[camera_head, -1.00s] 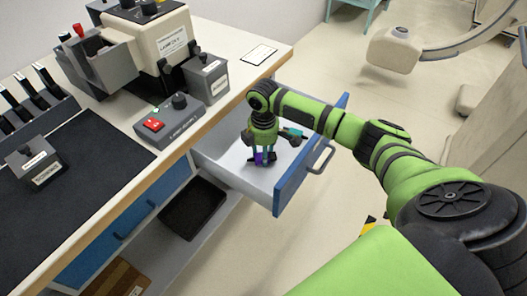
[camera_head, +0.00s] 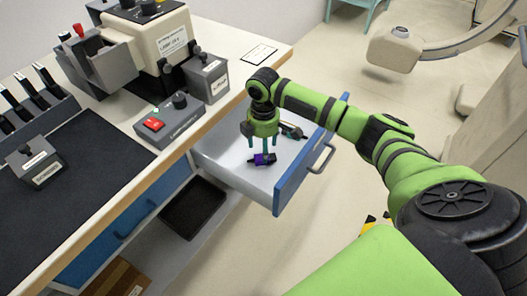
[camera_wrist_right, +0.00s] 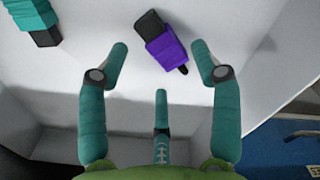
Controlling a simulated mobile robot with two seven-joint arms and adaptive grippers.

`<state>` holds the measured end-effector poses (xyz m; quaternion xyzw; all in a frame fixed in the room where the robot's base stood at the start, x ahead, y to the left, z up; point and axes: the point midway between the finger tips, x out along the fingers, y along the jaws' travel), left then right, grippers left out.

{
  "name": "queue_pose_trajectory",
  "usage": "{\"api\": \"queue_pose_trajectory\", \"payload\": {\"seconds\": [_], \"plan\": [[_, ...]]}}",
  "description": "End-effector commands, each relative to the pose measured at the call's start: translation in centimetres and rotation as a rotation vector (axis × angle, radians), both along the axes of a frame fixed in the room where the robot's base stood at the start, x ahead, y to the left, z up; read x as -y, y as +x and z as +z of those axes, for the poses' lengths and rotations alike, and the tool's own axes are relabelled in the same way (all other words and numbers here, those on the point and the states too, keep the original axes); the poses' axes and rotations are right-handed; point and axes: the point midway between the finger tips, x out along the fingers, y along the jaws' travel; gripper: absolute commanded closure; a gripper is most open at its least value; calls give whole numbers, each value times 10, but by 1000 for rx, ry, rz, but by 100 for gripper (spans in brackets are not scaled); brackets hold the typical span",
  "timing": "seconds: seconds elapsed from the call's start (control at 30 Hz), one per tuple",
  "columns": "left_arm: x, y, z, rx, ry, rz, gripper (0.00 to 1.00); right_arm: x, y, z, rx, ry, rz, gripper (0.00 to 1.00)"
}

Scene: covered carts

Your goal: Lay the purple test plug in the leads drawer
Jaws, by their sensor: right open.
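The purple test plug (camera_head: 262,159) lies on the floor of the open leads drawer (camera_head: 232,163), near its front side. In the right wrist view the purple plug (camera_wrist_right: 167,48) has a black end and a thin dark tip, and lies on the pale drawer floor just beyond the fingers. My right gripper (camera_head: 265,150) is over the drawer, pointing down, just above the plug. In the right wrist view the right gripper (camera_wrist_right: 160,55) has its teal fingers spread apart, with nothing held between them. My left gripper is not in view.
A teal plug with a dark end (camera_head: 293,131) lies in the drawer; it also shows in the right wrist view (camera_wrist_right: 38,20). A grey box with a red switch (camera_head: 154,125) stands on the bench above. A black tray (camera_head: 192,210) sits on the lower shelf.

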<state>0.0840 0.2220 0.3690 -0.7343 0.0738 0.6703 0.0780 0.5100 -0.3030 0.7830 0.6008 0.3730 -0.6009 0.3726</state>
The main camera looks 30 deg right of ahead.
Motion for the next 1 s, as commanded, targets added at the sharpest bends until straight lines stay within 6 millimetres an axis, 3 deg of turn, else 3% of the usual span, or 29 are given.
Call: {"api": "queue_pose_trajectory", "payload": {"seconds": [0.2,0.4,0.6,1.0], "plan": [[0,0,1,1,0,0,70,0,2,51,4,0,-1,35],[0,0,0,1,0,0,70,0,1,80,1,0,-1,35],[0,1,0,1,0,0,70,0,0,91,0,0,-1,35],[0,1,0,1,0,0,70,0,0,90,-1,0,-1,35]]}}
